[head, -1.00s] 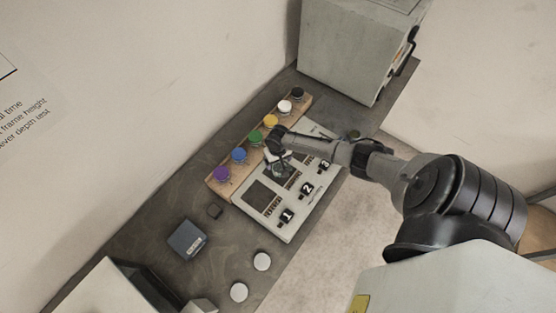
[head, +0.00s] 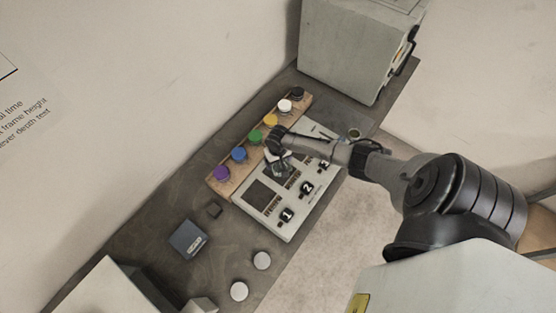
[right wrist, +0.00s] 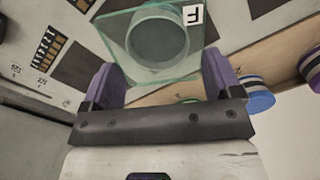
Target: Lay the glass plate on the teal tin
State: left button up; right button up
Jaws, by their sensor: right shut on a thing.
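In the right wrist view the glass plate (right wrist: 117,34), clear with green edges, is between the two purple fingers of my right gripper (right wrist: 163,80). My right gripper is shut on it. A round, grey-green rimmed shape (right wrist: 160,44) shows through the glass; it may be the teal tin, but its true colour and whether the plate touches it cannot be told. In the head view my right gripper (head: 277,166) is over the pale lever panel (head: 282,228), near the row of coloured knobs. The plate is too small to make out there. My left gripper is not in view.
A wooden strip carries several coloured knobs, including a purple one (head: 221,173). A blue box (head: 187,239) and two white discs (head: 239,291) lie nearer. A large grey cabinet (head: 345,50) stands behind.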

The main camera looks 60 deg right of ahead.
dwell(0.4)
jog(key=o, duration=0.6)
jog(key=shift+o, duration=0.9)
jog(key=shift+f, duration=0.1)
jog(key=shift+r, duration=0.2)
